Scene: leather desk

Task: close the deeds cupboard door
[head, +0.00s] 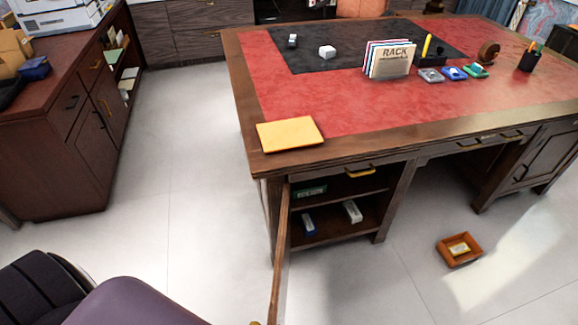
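The deeds cupboard is the open compartment at the near left of the desk (262,165) in the head view. Its wooden door (280,255) stands wide open, swung out toward me and seen almost edge-on. A small brass piece shows beside it at the bottom edge of the picture. Inside, a shelf (340,190) carries a green box (310,191). Neither of my grippers is in view.
An orange tray (461,254) with a small yellow item lies on the floor to the right. A dark ribbed thing and a purple rounded form fill the bottom left. A wooden cabinet (60,150) stands at left; pale floor (185,190) between it and the desk is clear.

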